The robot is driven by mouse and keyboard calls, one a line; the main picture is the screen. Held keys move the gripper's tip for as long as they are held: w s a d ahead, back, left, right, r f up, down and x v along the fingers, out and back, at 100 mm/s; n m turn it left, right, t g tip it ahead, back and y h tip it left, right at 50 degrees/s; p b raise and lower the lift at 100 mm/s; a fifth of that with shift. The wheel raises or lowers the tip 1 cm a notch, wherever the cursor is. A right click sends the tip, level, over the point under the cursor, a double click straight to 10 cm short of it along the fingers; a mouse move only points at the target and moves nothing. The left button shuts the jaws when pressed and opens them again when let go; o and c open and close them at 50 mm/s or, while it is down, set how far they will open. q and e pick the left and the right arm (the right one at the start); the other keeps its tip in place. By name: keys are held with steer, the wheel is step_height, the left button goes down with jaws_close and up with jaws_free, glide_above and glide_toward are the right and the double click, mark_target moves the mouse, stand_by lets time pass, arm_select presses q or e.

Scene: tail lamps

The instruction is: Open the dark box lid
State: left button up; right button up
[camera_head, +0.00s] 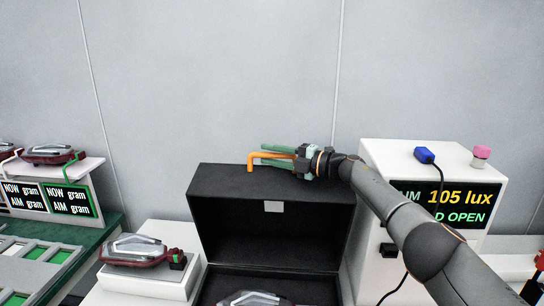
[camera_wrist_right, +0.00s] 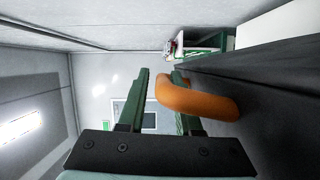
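The dark box (camera_head: 272,268) stands in the middle of the head view with its lid (camera_head: 235,210) raised and standing upright, so the inside shows. An orange handle (camera_head: 250,163) sticks out at the lid's top edge; it shows large in the right wrist view (camera_wrist_right: 200,100). My right gripper (camera_head: 264,155) is at the lid's top edge, its green fingers lying on either side of the handle. In the right wrist view the fingers (camera_wrist_right: 158,80) are apart, and the handle's end overlaps one of them. Contact cannot be told. My left gripper is not in view.
A white cabinet (camera_head: 382,165) with a display reading "105 lux" and "D OPEN" stands right of the box. A tail lamp (camera_head: 135,250) rests on a white block at left. Another lamp (camera_head: 250,299) shows inside the box. The wall is close behind.

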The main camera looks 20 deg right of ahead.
steer(key=shift+o, duration=1)
steer(key=shift+d+f, duration=0.1)
